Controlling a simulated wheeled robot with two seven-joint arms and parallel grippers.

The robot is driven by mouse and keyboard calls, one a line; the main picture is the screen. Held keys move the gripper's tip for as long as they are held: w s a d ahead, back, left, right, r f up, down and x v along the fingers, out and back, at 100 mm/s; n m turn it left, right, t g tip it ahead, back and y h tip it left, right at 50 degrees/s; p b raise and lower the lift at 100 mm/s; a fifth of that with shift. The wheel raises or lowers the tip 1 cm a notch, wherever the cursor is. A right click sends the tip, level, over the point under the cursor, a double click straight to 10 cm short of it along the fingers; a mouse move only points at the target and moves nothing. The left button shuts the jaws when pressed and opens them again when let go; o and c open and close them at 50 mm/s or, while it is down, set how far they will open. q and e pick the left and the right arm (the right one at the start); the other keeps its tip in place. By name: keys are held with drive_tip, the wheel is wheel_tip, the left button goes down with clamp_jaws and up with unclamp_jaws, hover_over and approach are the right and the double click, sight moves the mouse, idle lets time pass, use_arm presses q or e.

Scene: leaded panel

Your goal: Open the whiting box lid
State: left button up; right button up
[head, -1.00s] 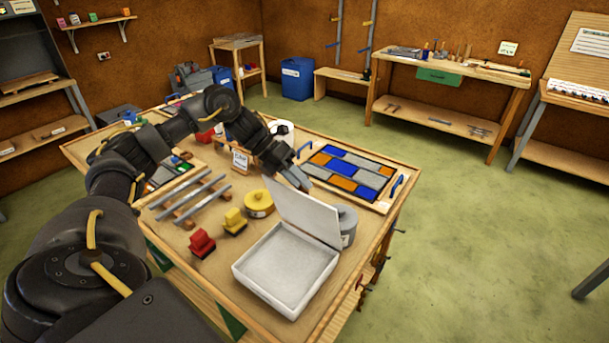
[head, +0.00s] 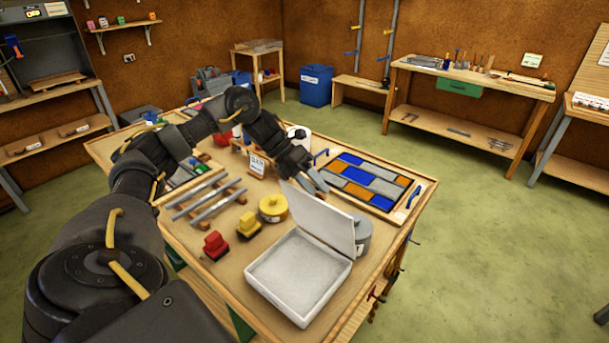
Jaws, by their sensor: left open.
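The whiting box (head: 298,278) is a shallow white box at the front of the table. Its lid (head: 318,218) stands up steeply from the far edge, so the box is open and its pale grey inside shows. My left gripper (head: 318,184) is open just beyond the lid's top edge, with its fingers pointing down to the right. It appears apart from the lid, though the small gap is hard to judge. My right gripper is not in view.
A grey round tin (head: 364,234) stands behind the lid. A yellow tin (head: 272,208), a yellow block (head: 248,225) and a red block (head: 215,246) are left of the box. The leaded panel (head: 368,182) lies at the table's far right. Metal strips (head: 208,197) rest on the left.

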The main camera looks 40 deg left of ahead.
use_arm(q)
drive_tip(key=p+v, duration=0.1)
drive_tip(key=v, duration=0.9)
drive_tip(key=shift+w, duration=0.1)
